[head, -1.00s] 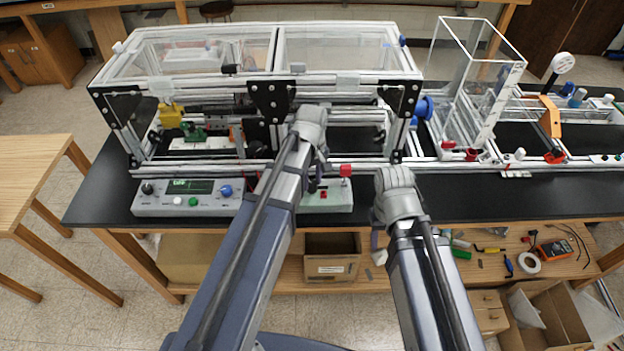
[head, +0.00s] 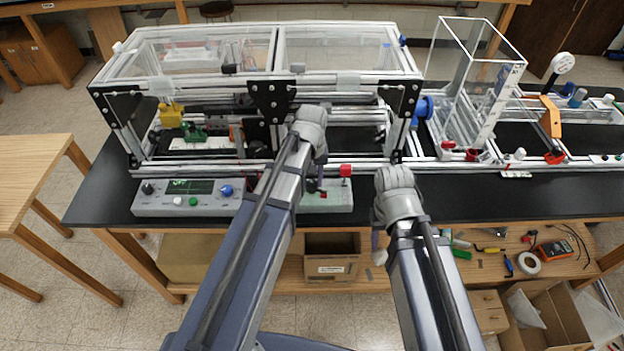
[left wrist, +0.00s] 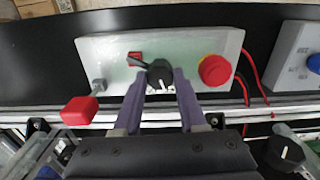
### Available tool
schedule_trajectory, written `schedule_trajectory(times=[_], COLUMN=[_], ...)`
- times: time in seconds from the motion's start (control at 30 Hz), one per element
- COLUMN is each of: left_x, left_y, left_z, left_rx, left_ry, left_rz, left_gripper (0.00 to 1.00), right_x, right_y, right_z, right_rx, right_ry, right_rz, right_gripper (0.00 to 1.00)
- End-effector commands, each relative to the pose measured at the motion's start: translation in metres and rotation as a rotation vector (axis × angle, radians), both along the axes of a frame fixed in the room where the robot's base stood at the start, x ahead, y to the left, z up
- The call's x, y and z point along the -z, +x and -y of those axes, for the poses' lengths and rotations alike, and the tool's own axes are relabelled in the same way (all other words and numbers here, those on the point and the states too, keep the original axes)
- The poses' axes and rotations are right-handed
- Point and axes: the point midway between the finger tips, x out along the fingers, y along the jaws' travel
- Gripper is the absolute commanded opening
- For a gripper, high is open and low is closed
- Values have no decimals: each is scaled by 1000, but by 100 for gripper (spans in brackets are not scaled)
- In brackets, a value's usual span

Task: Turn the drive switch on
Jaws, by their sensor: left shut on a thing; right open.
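A pale control box (left wrist: 110,50) with a black rotary switch (left wrist: 158,70), which I take for the drive switch, fills the top of the left wrist view. The box also shows in the head view (head: 338,203), at the bench's front edge. My left gripper (left wrist: 160,92) has its two purple fingers on either side of the black switch, shut on it. A white mark on the switch points toward my gripper. A red part (left wrist: 134,58) sits beside it, partly covered by a dark bar. My right gripper (head: 378,248) hangs in front of the bench, empty and open.
A red mushroom button (left wrist: 214,70) and a red-capped lever (left wrist: 80,110) flank the switch. The extrusion frame (head: 210,165) rises close behind. The bench front at right is clear.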

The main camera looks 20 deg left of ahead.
Motion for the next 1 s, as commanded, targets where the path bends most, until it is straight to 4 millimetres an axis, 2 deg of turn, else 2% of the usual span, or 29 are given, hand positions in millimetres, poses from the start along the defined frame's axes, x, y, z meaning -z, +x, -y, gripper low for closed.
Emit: schedule_trajectory(times=[0.7,1.0], left_x=[0,0], left_y=[0,0], left_z=[-1,-1], left_rx=[675,911], left_ry=[0,0], left_rz=[0,-1], left_gripper=[0,0], right_x=[0,0], right_y=[0,0], right_z=[0,0], right_rx=[0,0], right_ry=[0,0], right_rz=[0,0], right_gripper=[50,50])
